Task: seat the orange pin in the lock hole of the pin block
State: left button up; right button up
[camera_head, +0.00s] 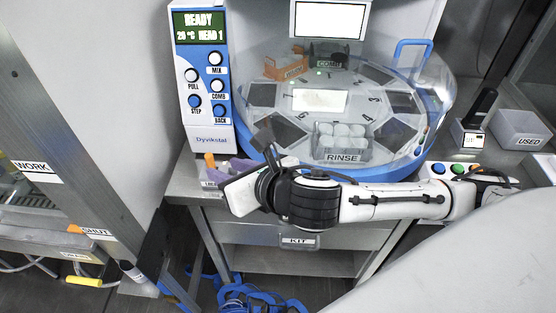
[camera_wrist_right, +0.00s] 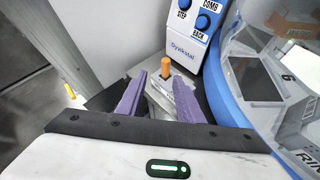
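The orange pin (camera_head: 209,160) stands upright at the left end of the bench, and it also shows in the right wrist view (camera_wrist_right: 166,69). Its lower end meets a grey block (camera_wrist_right: 160,100), apparently the pin block, partly hidden by my fingers. I cannot tell how deep the pin sits, and no lock hole is visible. My right gripper (camera_head: 222,171) reaches in from the right with its purple fingers apart. In the right wrist view the gripper (camera_wrist_right: 159,82) is open, with its fingers on either side of the block and the pin near the tips. I see no clear contact. My left gripper is out of view.
The machine's control panel (camera_head: 202,90) rises just behind the pin. The round clear-covered machine (camera_head: 400,165) fills the bench to the right, with a RINSE container (camera_head: 343,142) in it. A drawer marked KIT (camera_head: 299,241) is below. A metal frame (camera_head: 70,150) stands at left.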

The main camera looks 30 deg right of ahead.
jog(key=s+a+f+m+g+y, duration=0.1)
jog(key=s+a+f+m, duration=0.1)
jog(key=f+m, duration=0.5)
jog(key=s+a+f+m+g+y, duration=0.1)
jog(key=s+a+f+m, duration=0.15)
jog(key=f+m, duration=0.5)
jog(key=s+d+f+m+h, duration=0.1)
jog(key=s+d+f+m, duration=0.3)
jog(key=m, duration=0.6)
jog(key=s+d+f+m+g+h, duration=0.1)
jog(key=s+d+f+m, duration=0.3)
jog(key=s+f+m, duration=0.5)
jog(key=shift+s+d+f+m, duration=0.2)
jog(key=shift+s+m, duration=0.35)
jog(key=shift+m, duration=0.2)
